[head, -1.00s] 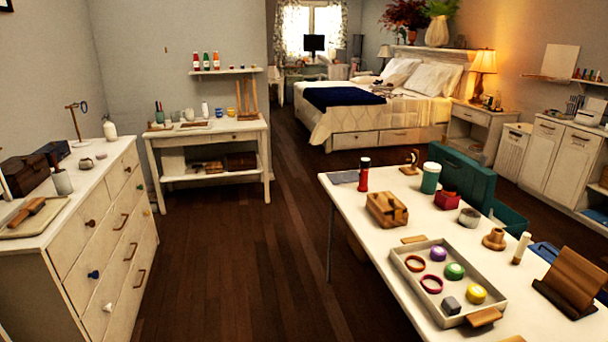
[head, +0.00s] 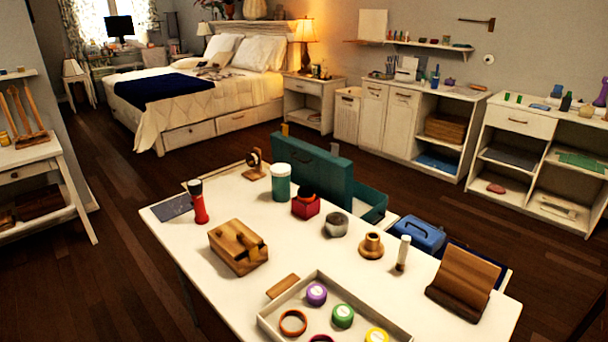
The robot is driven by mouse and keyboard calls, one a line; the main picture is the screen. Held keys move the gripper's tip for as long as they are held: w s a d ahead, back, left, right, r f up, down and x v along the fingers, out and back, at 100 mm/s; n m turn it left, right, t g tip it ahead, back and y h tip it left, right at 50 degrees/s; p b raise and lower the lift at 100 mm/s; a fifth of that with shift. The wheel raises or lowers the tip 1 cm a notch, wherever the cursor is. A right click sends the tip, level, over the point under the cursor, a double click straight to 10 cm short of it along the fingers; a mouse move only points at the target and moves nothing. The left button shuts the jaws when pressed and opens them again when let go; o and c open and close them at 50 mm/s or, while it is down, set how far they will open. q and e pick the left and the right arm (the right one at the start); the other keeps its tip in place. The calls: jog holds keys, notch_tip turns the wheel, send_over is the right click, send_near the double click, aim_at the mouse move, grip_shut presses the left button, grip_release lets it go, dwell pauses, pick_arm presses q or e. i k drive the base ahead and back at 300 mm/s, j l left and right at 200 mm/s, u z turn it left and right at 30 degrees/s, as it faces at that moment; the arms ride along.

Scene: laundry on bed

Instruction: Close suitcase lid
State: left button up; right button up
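A teal suitcase (head: 312,172) stands just beyond the far edge of the white table in the head view. Its lid is upright and open, with a handle on its face. Its open teal base (head: 371,208) shows to the right of the lid, lower than the tabletop. The table and objects on it hide part of the suitcase, and I cannot tell what it rests on. Neither of my grippers shows in the view.
The white table (head: 180,235) fills the foreground, holding a wooden block (head: 238,247), a teal-and-white jar (head: 281,183), a red bottle (head: 198,202) and a tray (head: 268,325). A blue box (head: 419,236) sits beyond it. Dark floor (head: 455,210) is open towards the shelves.

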aim_at(332, 177)
jog(key=z, duration=0.4)
jog(key=j+z, duration=0.15)
jog(key=z, duration=0.2)
jog(key=j+z, duration=0.1)
jog(key=z, duration=0.3)
jog(key=j+z, duration=0.25)
jog(key=j, duration=0.25)
jog(key=j+z, duration=0.2)
jog(key=j, duration=0.3)
jog(key=j+z, duration=0.25)
jog(key=j, duration=0.25)
jog(key=k+j+z, duration=0.2)
jog(key=j, duration=0.3)
jog(key=j+z, duration=0.25)
jog(key=j, duration=0.25)
